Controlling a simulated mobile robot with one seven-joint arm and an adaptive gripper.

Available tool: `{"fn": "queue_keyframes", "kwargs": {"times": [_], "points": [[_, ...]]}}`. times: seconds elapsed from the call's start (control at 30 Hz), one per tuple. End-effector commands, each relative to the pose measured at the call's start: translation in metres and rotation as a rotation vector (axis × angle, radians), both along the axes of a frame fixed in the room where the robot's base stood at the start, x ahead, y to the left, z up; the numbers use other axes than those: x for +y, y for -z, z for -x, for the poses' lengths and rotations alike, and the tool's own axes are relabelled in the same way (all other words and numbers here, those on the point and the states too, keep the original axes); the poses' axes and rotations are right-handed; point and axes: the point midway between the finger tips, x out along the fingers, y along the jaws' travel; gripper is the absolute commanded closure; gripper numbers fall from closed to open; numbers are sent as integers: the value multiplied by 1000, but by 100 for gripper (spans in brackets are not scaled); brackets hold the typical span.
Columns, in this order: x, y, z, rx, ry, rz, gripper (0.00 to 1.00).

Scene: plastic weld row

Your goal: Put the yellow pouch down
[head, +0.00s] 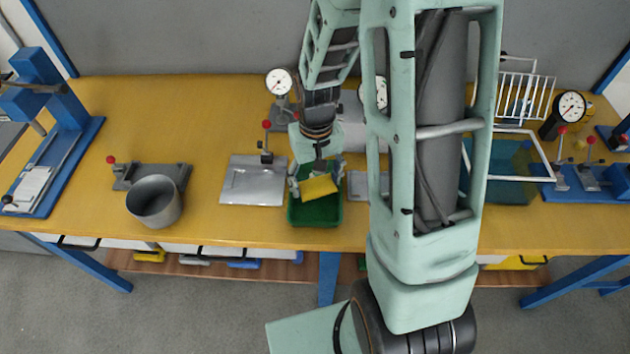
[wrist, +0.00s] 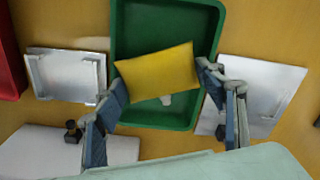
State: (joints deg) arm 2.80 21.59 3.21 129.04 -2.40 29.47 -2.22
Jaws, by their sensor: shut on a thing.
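The yellow pouch (head: 319,187) is held between the fingers of my gripper (head: 318,185), over the green tray (head: 317,220). In the wrist view the yellow pouch (wrist: 158,72) lies slightly tilted across the green tray (wrist: 163,20), with the fingertips of my gripper (wrist: 160,85) at its left and right ends. My gripper is shut on it. How far the pouch is above the tray floor I cannot tell.
A metal plate with a red-knobbed clamp (head: 252,182) lies left of the tray. A grey cup (head: 155,200) stands farther left near the front edge. A red container (wrist: 10,65) shows at the wrist view's left edge. My arm hides the bench right of the tray.

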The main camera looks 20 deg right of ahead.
Motion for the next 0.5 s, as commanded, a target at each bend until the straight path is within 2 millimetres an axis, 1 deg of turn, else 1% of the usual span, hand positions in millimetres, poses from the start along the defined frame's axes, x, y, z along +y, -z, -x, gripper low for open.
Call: {"fn": "queue_keyframes", "kwargs": {"times": [0.1, 0.5], "points": [[0, 0, 0, 0, 0, 0, 57], [0, 12, 0, -1, 0, 0, 57]]}}
